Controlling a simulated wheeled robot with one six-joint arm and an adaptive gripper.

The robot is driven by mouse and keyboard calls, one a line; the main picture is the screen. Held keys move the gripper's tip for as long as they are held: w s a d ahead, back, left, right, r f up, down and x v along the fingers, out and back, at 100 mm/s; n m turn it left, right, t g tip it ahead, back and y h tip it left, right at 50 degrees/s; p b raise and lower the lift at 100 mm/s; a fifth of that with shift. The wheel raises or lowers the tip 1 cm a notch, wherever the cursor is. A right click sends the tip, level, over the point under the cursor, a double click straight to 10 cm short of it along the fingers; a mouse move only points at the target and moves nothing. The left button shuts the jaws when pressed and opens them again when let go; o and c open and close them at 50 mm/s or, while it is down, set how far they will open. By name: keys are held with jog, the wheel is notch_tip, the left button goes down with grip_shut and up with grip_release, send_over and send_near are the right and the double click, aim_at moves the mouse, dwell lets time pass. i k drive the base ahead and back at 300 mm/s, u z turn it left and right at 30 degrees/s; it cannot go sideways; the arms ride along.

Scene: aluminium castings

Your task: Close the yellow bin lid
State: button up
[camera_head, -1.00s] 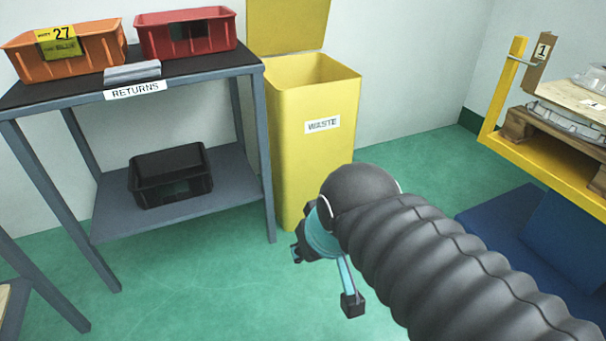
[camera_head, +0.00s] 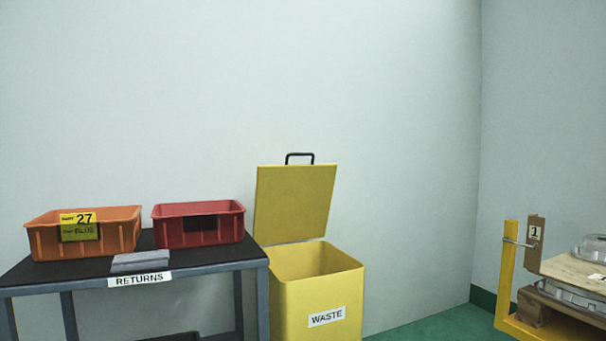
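The yellow bin (camera_head: 288,305) stands on the floor against the back wall, with a white WASTE label on its front. Its yellow lid (camera_head: 295,202) is open, standing up at the rear of the bin and leaning slightly toward the wall. A black handle (camera_head: 300,156) sits on the lid's top edge. The bin's mouth is uncovered, and its bottom is out of frame. My gripper and arm are not in view.
Left of the bin, close beside it, is the RETURNS table (camera_head: 205,265) with an orange crate (camera_head: 110,240), a red crate (camera_head: 225,224) and a grey slab (camera_head: 141,261). At right is a yellow frame (camera_head: 507,275) bearing a pallet (camera_head: 548,306). Floor shows between bin and frame.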

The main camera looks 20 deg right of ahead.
aim_at(293, 203)
jog(key=z, duration=0.3)
jog(key=i, duration=1.25)
jog(key=u, duration=0.3)
